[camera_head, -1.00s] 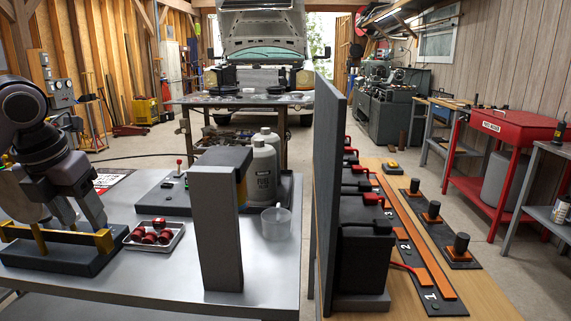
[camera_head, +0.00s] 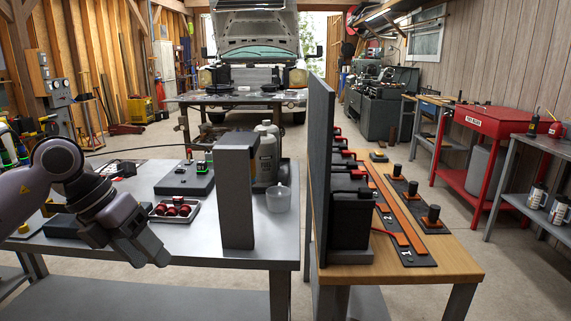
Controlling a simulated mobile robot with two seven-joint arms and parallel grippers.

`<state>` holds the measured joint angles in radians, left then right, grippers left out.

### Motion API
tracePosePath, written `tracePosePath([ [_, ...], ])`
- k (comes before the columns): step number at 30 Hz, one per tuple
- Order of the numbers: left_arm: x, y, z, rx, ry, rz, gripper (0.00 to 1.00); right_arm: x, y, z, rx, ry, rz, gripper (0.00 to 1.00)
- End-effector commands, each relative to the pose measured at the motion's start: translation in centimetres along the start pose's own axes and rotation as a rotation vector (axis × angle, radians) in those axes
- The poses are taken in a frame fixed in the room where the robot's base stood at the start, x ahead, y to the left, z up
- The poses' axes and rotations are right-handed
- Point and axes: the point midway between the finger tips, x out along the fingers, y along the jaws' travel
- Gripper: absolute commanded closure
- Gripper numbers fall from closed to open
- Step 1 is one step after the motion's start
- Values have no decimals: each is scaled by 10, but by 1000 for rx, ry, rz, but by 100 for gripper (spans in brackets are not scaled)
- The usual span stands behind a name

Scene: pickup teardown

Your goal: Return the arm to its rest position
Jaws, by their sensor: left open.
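My left arm comes in from the left, bent at a dark elbow joint. My left gripper (camera_head: 148,250) points down and to the right above the front edge of the grey metal table (camera_head: 215,246). It is open, and I see nothing held in it. It is clear of the small tray (camera_head: 176,212) with several red round parts (camera_head: 174,207). The arm partly hides a dark block (camera_head: 64,227) at the table's left. My right gripper is not in view.
A grey upright post (camera_head: 238,195) stands on the table beside a clear cup (camera_head: 279,199) and grey bottles (camera_head: 266,155).

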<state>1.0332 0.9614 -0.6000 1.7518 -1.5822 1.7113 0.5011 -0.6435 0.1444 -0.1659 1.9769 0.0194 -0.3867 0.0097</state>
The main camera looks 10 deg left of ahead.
Motion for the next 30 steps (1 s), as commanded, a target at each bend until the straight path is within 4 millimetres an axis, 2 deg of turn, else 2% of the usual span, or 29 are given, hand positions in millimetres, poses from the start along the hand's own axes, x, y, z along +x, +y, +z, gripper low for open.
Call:
tracePosePath([
  [1,18,-20,-3,20,16,-104,47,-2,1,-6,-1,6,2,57],
  [3,40,-50,-7,34,21,-266,47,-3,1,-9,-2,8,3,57],
  [6,62,-94,-15,16,19,-513,47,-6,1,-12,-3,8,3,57],
  [9,74,-131,-20,-54,-1,-756,47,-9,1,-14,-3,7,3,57],
  [12,77,-158,-22,-171,-34,-982,47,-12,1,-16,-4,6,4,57],
  [15,77,-173,-19,-336,-82,-1183,47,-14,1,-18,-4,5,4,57],
  [19,79,-172,-13,-615,-158,-1392,47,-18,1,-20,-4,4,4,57],
  [22,89,-156,-10,-874,-225,-1501,47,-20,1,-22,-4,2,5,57],
  [26,114,-120,-15,-1255,-316,-1563,47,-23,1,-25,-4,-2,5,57],
  [29,143,-88,-34,-1572,-379,-1543,47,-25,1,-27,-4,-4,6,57],
  [30,156,-75,-45,-1702,-400,-1518,47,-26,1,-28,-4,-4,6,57],
])
